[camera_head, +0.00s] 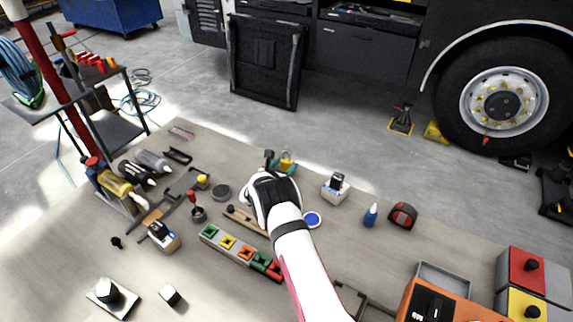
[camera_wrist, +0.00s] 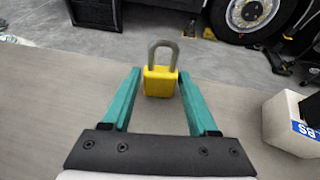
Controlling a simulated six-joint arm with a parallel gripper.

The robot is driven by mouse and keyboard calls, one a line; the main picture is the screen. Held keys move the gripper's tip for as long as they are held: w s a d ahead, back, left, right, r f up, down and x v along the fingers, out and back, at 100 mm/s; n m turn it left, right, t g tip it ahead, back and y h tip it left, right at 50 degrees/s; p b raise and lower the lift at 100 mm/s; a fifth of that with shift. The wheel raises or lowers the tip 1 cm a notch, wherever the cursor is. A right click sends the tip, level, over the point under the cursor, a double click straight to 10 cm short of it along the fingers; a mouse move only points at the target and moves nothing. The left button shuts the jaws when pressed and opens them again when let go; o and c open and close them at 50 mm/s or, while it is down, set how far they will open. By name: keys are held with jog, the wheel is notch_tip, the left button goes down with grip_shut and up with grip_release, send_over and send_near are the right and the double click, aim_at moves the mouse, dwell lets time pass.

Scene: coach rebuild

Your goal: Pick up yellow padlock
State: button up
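The yellow padlock (camera_wrist: 160,82) has a grey shackle and stands upright, shackle up, on the table. In the wrist view it is between the tips of the two teal fingers of my gripper (camera_wrist: 158,85). The fingers are apart, and I cannot tell whether either one touches it. In the head view the padlock (camera_head: 287,156) shows at the table's far edge, just beyond my gripper (camera_head: 284,166), partly hidden by the hand and a teal finger.
A white box with a dark top (camera_head: 335,188) stands right of the gripper; it also shows in the wrist view (camera_wrist: 292,125). A blue bottle (camera_head: 371,215) and a red tape measure (camera_head: 403,215) are farther right. A wooden piece (camera_head: 243,219) and a coloured block strip (camera_head: 243,250) lie left.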

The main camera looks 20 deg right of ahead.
grip_shut()
